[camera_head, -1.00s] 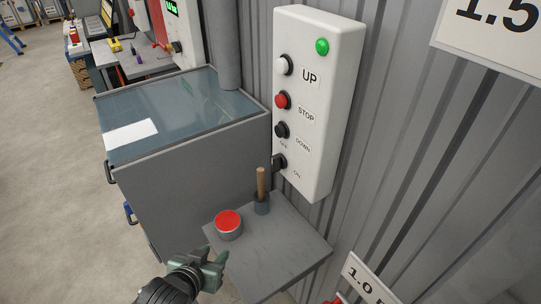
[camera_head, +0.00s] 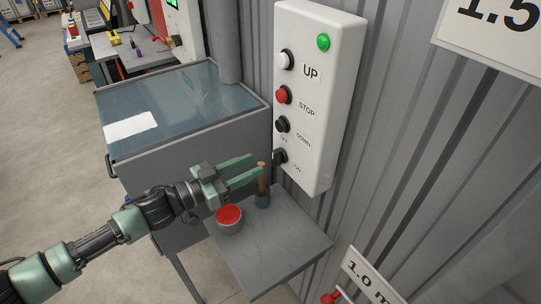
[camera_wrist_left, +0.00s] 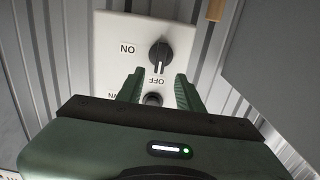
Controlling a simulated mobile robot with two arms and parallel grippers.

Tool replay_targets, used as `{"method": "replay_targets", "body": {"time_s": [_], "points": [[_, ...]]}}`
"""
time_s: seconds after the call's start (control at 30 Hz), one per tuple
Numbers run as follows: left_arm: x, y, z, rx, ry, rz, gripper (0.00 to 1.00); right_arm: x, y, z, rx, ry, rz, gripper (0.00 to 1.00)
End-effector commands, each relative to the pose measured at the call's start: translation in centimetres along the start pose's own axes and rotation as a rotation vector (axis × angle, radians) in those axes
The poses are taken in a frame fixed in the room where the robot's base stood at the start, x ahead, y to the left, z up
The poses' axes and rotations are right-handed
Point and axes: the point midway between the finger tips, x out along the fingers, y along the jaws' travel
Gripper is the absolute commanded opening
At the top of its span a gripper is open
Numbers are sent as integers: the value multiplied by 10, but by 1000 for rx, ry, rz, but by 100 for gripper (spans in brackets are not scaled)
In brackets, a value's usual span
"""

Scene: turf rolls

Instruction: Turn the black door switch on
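The black door switch (camera_head: 280,157) is the lowest control on the white wall panel (camera_head: 318,100), beside its ON label. In the left wrist view the panel appears upside down. There the round black knob (camera_wrist_left: 160,54) has its mark toward the OFF label, with ON to the left. My left gripper (camera_head: 258,166) is open and empty, its green fingers reaching right toward the switch. The wrist view shows the fingertips (camera_wrist_left: 158,76) apart, with the knob beyond them and no visible contact. My right gripper is not in view.
Below the panel, a grey shelf (camera_head: 285,250) holds a red-topped round container (camera_head: 229,217) and a wooden-handled tool in a dark cup (camera_head: 262,200), close under my left fingers. A grey cabinet (camera_head: 180,95) stands left of the panel. Corrugated wall lies behind.

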Motion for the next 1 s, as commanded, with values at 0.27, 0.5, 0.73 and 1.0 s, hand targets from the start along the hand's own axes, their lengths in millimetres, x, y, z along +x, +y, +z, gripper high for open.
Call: {"method": "replay_targets", "body": {"time_s": [0.27,0.5,0.73,1.0], "points": [[47,1,-3,-2,2,-1,36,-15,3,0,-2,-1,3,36],[66,1,-1,-1,1,-1,36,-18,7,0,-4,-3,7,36],[67,1,0,-1,1,-1,36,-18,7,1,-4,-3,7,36],[67,1,-1,0,1,-2,0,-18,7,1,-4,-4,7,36]]}}
